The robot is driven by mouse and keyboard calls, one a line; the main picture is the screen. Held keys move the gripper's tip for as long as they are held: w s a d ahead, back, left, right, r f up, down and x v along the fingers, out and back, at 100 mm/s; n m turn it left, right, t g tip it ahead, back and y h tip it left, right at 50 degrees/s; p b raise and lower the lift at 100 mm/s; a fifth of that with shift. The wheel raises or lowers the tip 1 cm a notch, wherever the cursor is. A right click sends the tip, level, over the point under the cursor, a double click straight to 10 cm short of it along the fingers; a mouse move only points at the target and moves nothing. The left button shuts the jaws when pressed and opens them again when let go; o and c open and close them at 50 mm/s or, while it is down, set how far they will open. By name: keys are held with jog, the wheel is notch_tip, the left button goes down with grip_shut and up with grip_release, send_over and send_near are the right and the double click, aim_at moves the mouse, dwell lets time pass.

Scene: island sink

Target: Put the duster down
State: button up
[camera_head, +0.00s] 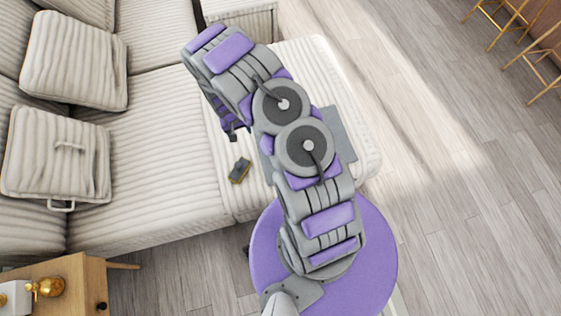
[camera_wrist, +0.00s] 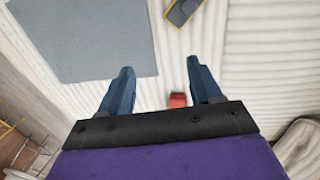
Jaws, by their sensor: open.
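A small dark grey block with a yellow edge (camera_head: 239,170), which looks like the duster, lies on the cream ribbed sofa seat. It also shows at the top edge of the wrist view (camera_wrist: 184,10), partly cut off. My gripper (camera_wrist: 158,78) is open above the sofa, its two blue-grey fingers apart with nothing held between them. The block is beyond the fingertips and apart from them. In the head view my arm reaches over the seat and its end points down behind the block; the fingers are hard to make out there.
A flat grey cloth or mat (camera_wrist: 85,35) lies on the seat, partly hidden by my arm in the head view. A small red object (camera_wrist: 178,100) shows between the finger bases. Cushions (camera_head: 75,60) fill the sofa's left. A wooden side table (camera_head: 80,280) stands lower left. Open floor lies right.

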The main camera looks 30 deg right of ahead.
jog(key=s+r, duration=0.3)
jog(key=r, duration=0.7)
jog(key=s+r, duration=0.4)
jog(key=r, duration=0.5)
jog(key=s+r, duration=0.3)
jog(key=r, duration=0.7)
jog(key=s+a+r+n, duration=0.1)
jog(key=s+r, duration=0.3)
jog(key=s, duration=0.4)
jog(key=s+a+r+n+g, duration=0.1)
jog(key=s+r, duration=0.3)
jog(key=s, duration=0.5)
jog(key=s+a+r+n+y, duration=0.1)
jog(key=s+a+r, duration=0.2)
jog(key=s+r, duration=0.2)
jog(key=s, duration=0.3)
jog(key=shift+s+a+g, duration=0.25)
jog(key=shift+s+g, duration=0.05)
jog(key=shift+f+b, duration=0.8)
jog(key=shift+o, duration=0.5)
